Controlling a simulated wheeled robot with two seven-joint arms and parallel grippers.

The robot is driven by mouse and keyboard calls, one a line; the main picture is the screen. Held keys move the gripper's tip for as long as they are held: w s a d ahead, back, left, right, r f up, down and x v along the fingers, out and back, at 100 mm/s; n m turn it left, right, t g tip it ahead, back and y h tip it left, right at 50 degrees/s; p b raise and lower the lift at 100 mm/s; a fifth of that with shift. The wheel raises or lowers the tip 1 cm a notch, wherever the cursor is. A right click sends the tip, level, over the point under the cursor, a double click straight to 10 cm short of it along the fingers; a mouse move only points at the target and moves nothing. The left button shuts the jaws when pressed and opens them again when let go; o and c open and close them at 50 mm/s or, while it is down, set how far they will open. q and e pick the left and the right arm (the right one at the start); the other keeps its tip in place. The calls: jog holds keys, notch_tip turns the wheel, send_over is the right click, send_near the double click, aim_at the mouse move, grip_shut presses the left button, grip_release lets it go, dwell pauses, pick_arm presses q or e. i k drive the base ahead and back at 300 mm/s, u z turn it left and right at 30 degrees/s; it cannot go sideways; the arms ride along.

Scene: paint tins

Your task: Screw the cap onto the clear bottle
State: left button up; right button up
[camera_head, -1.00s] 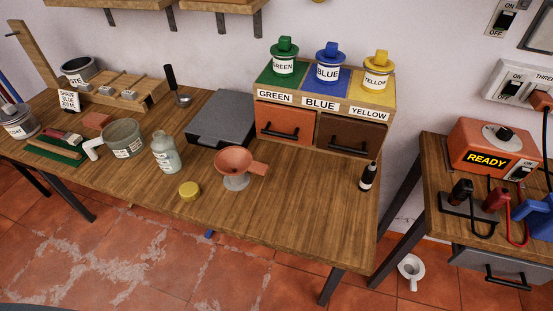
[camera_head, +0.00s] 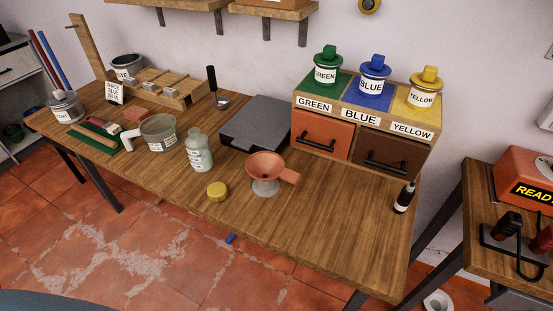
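The clear bottle (camera_head: 199,153) stands upright and uncapped on the wooden workbench, in the middle of the head view. It is pale and see-through with a white label. A yellow cap (camera_head: 217,191) lies on the bench, in front of the bottle and a little to its right, near the bench's front edge. The two are apart. Neither of my grippers shows in the view.
An orange funnel on a stand (camera_head: 266,172) is right of the cap. A grey-green pot (camera_head: 159,134) stands left of the bottle. A flat grey box (camera_head: 256,123) and a drawer cabinet (camera_head: 321,136) are behind.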

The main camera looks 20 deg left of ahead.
aim_at(197, 145)
jog(key=u, duration=1.35)
